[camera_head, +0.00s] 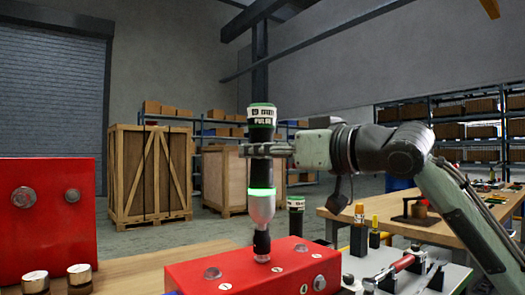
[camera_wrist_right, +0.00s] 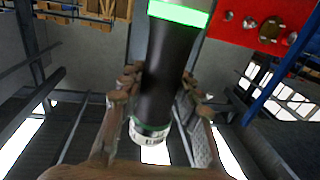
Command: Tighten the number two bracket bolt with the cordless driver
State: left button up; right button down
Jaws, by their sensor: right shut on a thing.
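My right gripper (camera_head: 268,150) is shut on the cordless driver (camera_head: 262,203), around its black body. The driver stands upright, nose down, with a lit green ring above its silver nose. Its tip meets the middle bolt (camera_head: 262,258) on top of the red bracket block (camera_head: 190,276), and the tip hides most of that bolt. Other bolts show at the left (camera_head: 212,272) and right (camera_head: 301,247). Small pale discs beside them are too small to read. In the right wrist view the driver (camera_wrist_right: 168,75) lies between the fingers (camera_wrist_right: 155,105). My left gripper is out of view.
A red panel (camera_head: 50,235) with bolts stands at the left, two capped cylinders (camera_head: 36,284) before it. Right of the block, a grey tray (camera_head: 352,266) holds a red-handled tool (camera_head: 404,263). A black tool with a pale band (camera_head: 296,216) stands behind the block. Wooden crates (camera_head: 150,170) are farther back.

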jog(key=shift+f, duration=0.25)
jog(key=shift+r+p, duration=0.15)
jog(key=shift+p, duration=0.35)
dwell(0.3)
jog(key=shift+f, duration=0.55)
dwell(0.9)
jog(key=shift+f, duration=0.3)
dwell(1.6)
